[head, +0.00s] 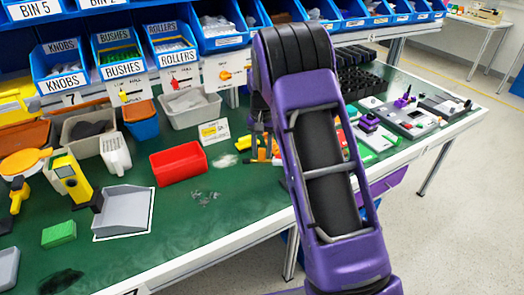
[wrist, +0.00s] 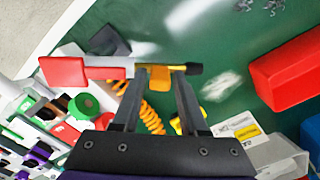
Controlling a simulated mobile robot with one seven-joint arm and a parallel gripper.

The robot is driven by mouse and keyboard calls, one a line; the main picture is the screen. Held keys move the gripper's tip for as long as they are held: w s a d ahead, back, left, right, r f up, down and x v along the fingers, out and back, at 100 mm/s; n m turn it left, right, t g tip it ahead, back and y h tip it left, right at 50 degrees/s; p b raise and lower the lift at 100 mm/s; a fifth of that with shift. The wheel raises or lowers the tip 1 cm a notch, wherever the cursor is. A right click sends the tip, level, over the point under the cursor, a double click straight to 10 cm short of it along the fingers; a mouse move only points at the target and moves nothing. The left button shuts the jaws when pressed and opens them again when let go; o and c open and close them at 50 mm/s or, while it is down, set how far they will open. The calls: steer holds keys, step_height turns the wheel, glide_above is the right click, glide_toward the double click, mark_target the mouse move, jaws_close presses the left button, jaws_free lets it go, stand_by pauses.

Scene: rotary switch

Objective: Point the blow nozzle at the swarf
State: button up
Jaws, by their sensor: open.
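The blow nozzle lies on the green bench top, with a red end, a pale body, an orange part (wrist: 160,78) and a dark tip (wrist: 195,69) pointing right in the wrist view. An orange coiled hose (wrist: 150,115) shows below it. My gripper (wrist: 160,72) is open, its two fingertips at the nozzle's body with the orange part between them; I cannot tell whether they touch. In the head view my gripper (head: 262,140) is partly hidden by my arm. Grey shavings, seemingly the swarf (head: 205,197), lie loose in front of the red bin, also at the wrist view's top edge (wrist: 272,5).
A red bin (head: 179,163) stands left of my gripper. A pale patch (head: 225,160) and a small label card (head: 214,131) lie between them. A grey dustpan (head: 124,208) is further left. Blue bins line the back; devices crowd the right.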

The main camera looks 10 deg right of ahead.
steer(key=shift+f, duration=0.15)
jaws_close()
stand_by(1.4)
